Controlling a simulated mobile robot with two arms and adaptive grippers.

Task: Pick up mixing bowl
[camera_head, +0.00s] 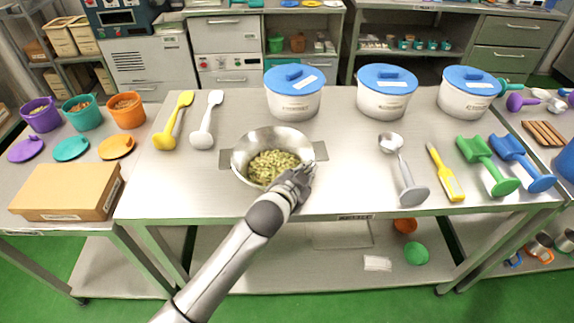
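The metal mixing bowl (240,153) stands upright on the middle steel table, with flat handles at its left and right and green nut-like pieces (272,166) inside. My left gripper (303,175) is at the bowl's front right rim, just below the right handle. It overlaps the rim in the picture, and I cannot tell whether it touches the bowl. Its fingers are small and partly hidden by its own body, so their opening is unclear. My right gripper is not in view.
Three white tubs with blue lids, one being the middle tub (385,103), stand behind on the table (345,190). A steel scoop (402,170), yellow tool (445,172) and green scoop (487,163) lie right. Yellow and white scoops lie left. A cardboard box (66,192) is on the left table.

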